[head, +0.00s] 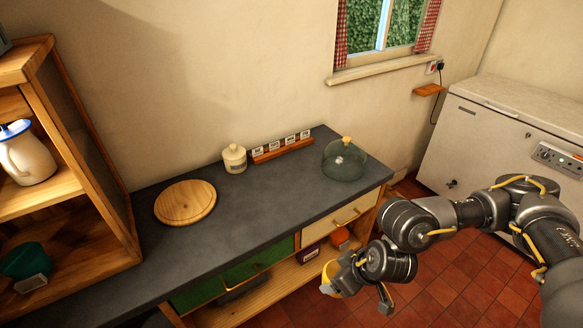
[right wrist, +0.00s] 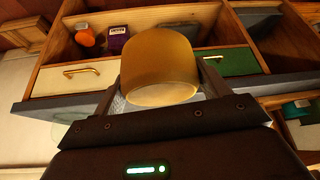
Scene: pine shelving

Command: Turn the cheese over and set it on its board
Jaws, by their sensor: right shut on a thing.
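The cheese is a yellow drum with a paler flat end, seen large in the right wrist view (right wrist: 158,62); that end faces the wrist camera. My right gripper (right wrist: 160,88) is shut on it, one finger on each side. In the head view the cheese (head: 332,274) is a small yellow patch at my right gripper (head: 345,284), in front of the counter's right part and partly hidden by the gripper. The round wooden board (head: 185,203) lies bare on the counter, left of the middle. My left gripper is not in view.
On the dark counter (head: 255,210) stand a lidded cream jar (head: 234,160), a rack of small cards (head: 281,148) and a glass dome (head: 344,162) at the right end. A tall pine shelf (head: 95,150) borders the left. The counter front between board and dome is clear.

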